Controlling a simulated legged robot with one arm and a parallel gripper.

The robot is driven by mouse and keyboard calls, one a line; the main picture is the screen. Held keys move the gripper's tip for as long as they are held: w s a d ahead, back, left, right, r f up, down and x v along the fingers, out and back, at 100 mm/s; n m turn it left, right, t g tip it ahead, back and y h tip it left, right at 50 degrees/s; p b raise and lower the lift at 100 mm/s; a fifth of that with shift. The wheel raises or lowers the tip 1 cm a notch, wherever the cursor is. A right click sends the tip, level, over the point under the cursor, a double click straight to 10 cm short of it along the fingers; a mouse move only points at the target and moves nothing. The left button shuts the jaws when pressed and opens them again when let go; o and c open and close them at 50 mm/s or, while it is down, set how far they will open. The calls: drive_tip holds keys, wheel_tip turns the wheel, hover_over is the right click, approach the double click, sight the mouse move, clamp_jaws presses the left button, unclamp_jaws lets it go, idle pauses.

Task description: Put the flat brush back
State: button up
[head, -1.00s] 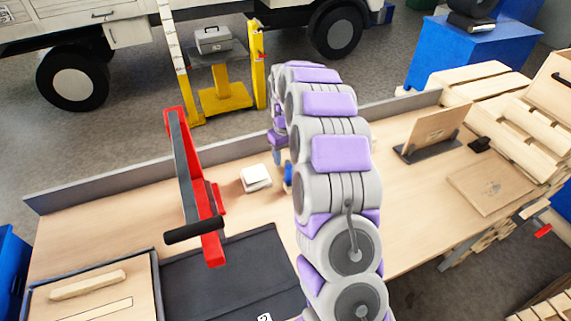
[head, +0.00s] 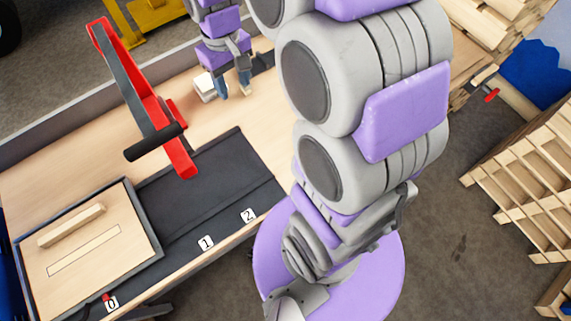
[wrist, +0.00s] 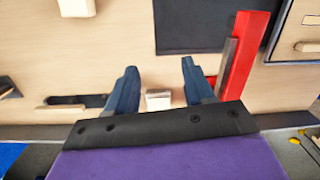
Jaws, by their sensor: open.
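No thing is clearly recognisable as the flat brush. My gripper (head: 235,91) is at the back of the workbench, its two blue fingers apart and empty; it also shows in the wrist view (wrist: 159,66). A small white block (head: 205,88) sits on the bench just left of the gripper. In the wrist view the block (wrist: 158,100) appears between the fingers, not gripped. A pale block (wrist: 76,7) lies at the top edge of the wrist view; what it is I cannot tell. My arm hides part of the bench in the head view.
A red tool with a black handle (head: 155,142) stands left of the gripper. A black mat (head: 215,180) carries labels 1 and 2. A wooden tray (head: 85,262) with a wood bar (head: 72,226) is at front left. Wooden racks (head: 525,170) stand at right.

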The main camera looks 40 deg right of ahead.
drive_tip(key=s+a+m, duration=0.1)
drive_tip(key=s+a, duration=0.1)
drive_tip(key=s, duration=2.2)
drive_tip(key=shift+a+m+g, duration=0.15)
drive_tip(key=shift+m+g, duration=0.15)
drive_tip(key=shift+g, duration=0.1)
drive_tip(key=shift+c, duration=0.9)
